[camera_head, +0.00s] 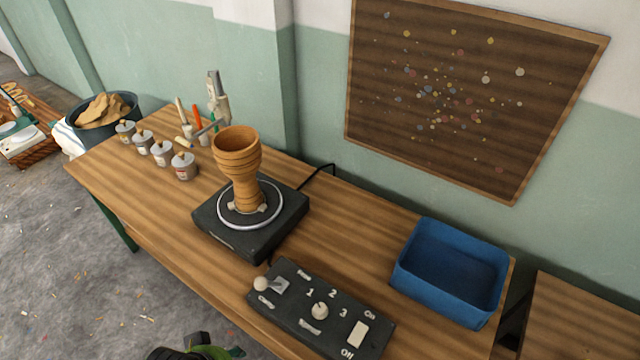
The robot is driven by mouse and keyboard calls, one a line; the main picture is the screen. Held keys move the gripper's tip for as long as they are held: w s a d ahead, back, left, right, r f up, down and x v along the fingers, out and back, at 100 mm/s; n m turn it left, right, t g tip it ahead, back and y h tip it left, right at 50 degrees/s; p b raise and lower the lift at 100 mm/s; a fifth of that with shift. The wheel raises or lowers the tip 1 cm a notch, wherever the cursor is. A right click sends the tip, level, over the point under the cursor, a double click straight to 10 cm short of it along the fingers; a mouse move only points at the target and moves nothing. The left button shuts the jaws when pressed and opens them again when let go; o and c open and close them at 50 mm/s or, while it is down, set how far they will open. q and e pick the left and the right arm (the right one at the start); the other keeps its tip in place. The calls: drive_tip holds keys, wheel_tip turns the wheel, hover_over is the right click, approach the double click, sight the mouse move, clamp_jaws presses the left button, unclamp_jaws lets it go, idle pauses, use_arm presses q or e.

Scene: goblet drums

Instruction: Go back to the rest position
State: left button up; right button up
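A wooden goblet drum body (239,165) stands upright on a black turntable (218,228) with a pale ring. It is brown, with a wide open cup on top and a narrower foot between small light clamps. A black and green part of my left gripper (192,349) shows at the bottom edge, well apart from the drum and below the table's front edge. Most of it is cut off, so its fingers cannot be read. My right gripper is not in view.
A black control box (292,319) with knob, lever and switch sits at the table's front. An empty blue bin (450,272) is at the right. Several small cans (184,166) and upright tools (198,125) stand at the far left of the wooden table (345,228).

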use_arm(q)
drive_tip(key=s+a+f+g, duration=0.1)
drive_tip(key=s+f, duration=0.1)
drive_tip(key=f, duration=1)
drive_tip(key=s+a+f, duration=0.1)
drive_tip(key=s+f, duration=0.2)
drive_tip(key=f, duration=0.9)
drive_tip(key=s+a+f+g, duration=0.1)
drive_tip(key=s+a+f, duration=0.2)
drive_tip(key=s+f, duration=0.9)
drive_tip(key=shift+s+f+m+y, duration=0.2)
drive_tip(key=shift+s+m+y, duration=0.2)
drive_tip(key=shift+s, duration=0.85)
